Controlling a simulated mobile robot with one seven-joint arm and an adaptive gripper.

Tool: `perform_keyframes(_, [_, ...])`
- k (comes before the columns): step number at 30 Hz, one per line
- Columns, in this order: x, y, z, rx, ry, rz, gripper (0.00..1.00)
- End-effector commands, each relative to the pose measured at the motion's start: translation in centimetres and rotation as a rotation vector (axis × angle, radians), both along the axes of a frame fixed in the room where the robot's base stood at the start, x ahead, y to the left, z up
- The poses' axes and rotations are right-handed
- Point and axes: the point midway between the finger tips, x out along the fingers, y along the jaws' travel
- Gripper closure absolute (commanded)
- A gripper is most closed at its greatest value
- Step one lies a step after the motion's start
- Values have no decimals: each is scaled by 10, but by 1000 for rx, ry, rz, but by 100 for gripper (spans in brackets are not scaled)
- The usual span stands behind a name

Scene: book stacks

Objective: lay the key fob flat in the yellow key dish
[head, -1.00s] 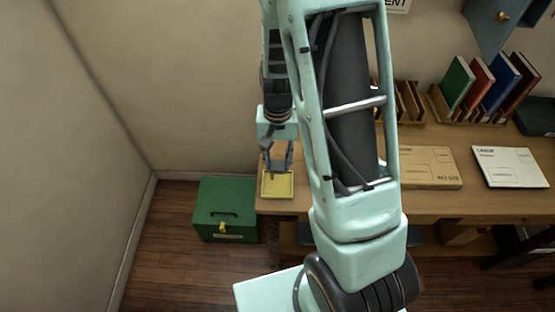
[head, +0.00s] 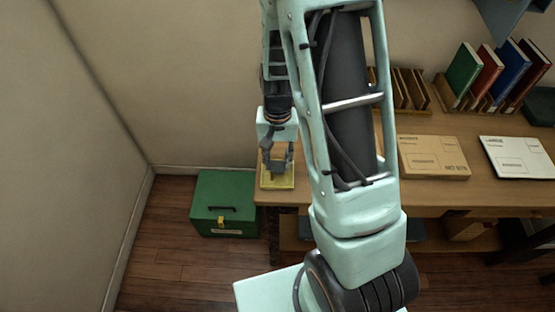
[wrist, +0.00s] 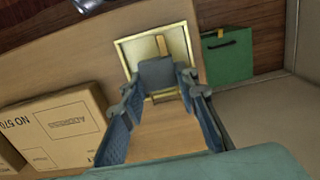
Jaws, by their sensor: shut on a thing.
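The yellow key dish (head: 290,184) is a shallow square tray at the left end of the desk. It also shows in the wrist view (wrist: 183,45). My gripper (head: 277,167) points down over the dish, very close to it. In the wrist view, the fingers (wrist: 158,84) are shut on the key fob (wrist: 157,73), which shows as a dark grey block between the tips. A narrow tan strip (wrist: 162,46) shows above and below the block, over the dish; I cannot tell if it belongs to the fob. Whether the fob touches the dish is unclear.
A green box (head: 226,203) stands on the floor left of the desk (head: 340,199). A cardboard parcel (head: 433,158), a white parcel (head: 517,158) and several upright books (head: 500,75) are to the right. The wall is close at the left.

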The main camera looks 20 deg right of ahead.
Motion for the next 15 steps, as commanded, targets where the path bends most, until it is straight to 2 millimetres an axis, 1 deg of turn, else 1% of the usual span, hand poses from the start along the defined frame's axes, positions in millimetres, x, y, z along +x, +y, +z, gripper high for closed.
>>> perform_keyframes(4, [0, 0, 0, 0, 0, 0, 88])
perform_keyframes(5, [0, 0, 0, 0, 0, 0, 69])
perform_keyframes(9, [0, 0, 0, 0, 0, 0, 53])
perform_keyframes(10, [0, 0, 0, 0, 0, 0, 52])
perform_keyframes(15, [0, 0, 0, 0, 0, 0, 52])
